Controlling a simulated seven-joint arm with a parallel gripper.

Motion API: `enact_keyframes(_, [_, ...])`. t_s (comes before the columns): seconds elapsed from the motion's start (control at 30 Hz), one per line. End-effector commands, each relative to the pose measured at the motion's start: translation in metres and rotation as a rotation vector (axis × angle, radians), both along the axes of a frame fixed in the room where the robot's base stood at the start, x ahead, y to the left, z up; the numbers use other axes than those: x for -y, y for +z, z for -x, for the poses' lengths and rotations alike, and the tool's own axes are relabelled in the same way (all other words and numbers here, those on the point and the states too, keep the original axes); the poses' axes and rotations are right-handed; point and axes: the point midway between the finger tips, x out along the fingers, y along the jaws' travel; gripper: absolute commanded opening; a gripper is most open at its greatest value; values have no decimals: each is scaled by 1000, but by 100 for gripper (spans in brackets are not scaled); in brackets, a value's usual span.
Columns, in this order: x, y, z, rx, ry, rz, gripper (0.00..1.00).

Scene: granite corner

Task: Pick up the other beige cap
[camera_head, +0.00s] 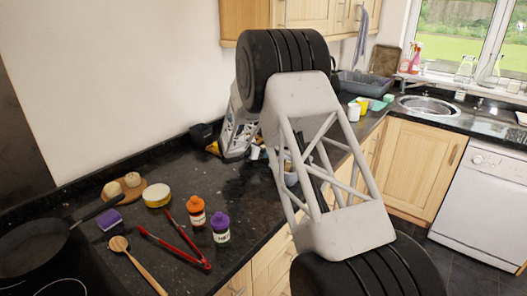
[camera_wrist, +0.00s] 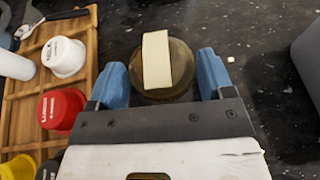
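In the wrist view, a round, olive-brown, glassy-looking thing (camera_wrist: 180,88) has a beige bar-shaped piece (camera_wrist: 157,62) across its top; I cannot tell whether this piece is the beige cap. My gripper (camera_wrist: 162,72) has its two blue fingers spread, one to the left and one to the right of the round thing. The gaps are small, and I cannot tell whether the fingers touch it. In the head view my arm hides the gripper and most of this spot.
In the wrist view, a wooden rack (camera_wrist: 88,50) at the left holds a white-lidded container (camera_wrist: 64,56) and a red one (camera_wrist: 60,108). A grey object (camera_wrist: 308,60) stands at the right. In the head view, orange-capped (camera_head: 197,212) and purple-capped (camera_head: 220,228) bottles stand nearer.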

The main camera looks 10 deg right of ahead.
Motion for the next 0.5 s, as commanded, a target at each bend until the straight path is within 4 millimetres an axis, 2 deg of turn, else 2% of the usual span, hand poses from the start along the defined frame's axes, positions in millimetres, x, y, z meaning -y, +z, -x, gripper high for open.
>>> enact_keyframes(0.03, [0, 0, 0, 0, 0, 0, 61])
enact_keyframes(0.1, [0, 0, 0, 0, 0, 0, 51])
enact_keyframes(0.5, [0, 6, 0, 1, 0, -1, 51])
